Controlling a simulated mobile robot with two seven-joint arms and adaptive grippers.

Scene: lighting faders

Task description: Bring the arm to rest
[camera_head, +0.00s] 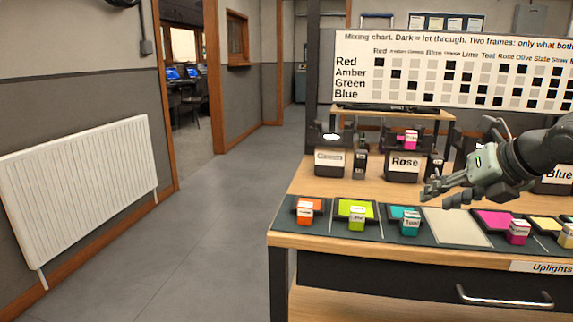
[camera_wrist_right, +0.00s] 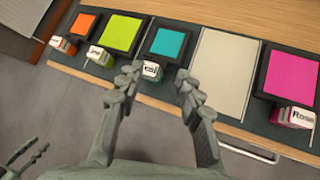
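My right gripper (camera_head: 432,190) reaches in from the right above the desk (camera_head: 318,180). In the wrist view its two fingers (camera_wrist_right: 157,84) are spread with nothing between them. Below and beyond them are orange (camera_wrist_right: 82,24), green (camera_wrist_right: 121,33), teal (camera_wrist_right: 168,43) and magenta (camera_wrist_right: 291,66) squares with small labelled blocks at their edges. A bare pale panel (camera_wrist_right: 222,72) lies between teal and magenta. At the wrist view's lower left, two grey fingers, seemingly my left gripper (camera_wrist_right: 38,146), show apart over the floor; the left arm is not in the head view.
A lamp labelled Rose (camera_head: 404,165), with a pink block (camera_head: 410,139) on top, stands behind the squares. Another labelled lamp (camera_head: 329,160) is to its left. A mixing chart (camera_head: 450,70) stands behind. The floor (camera_head: 200,240) left of the desk is clear; a radiator (camera_head: 80,185) is on the wall.

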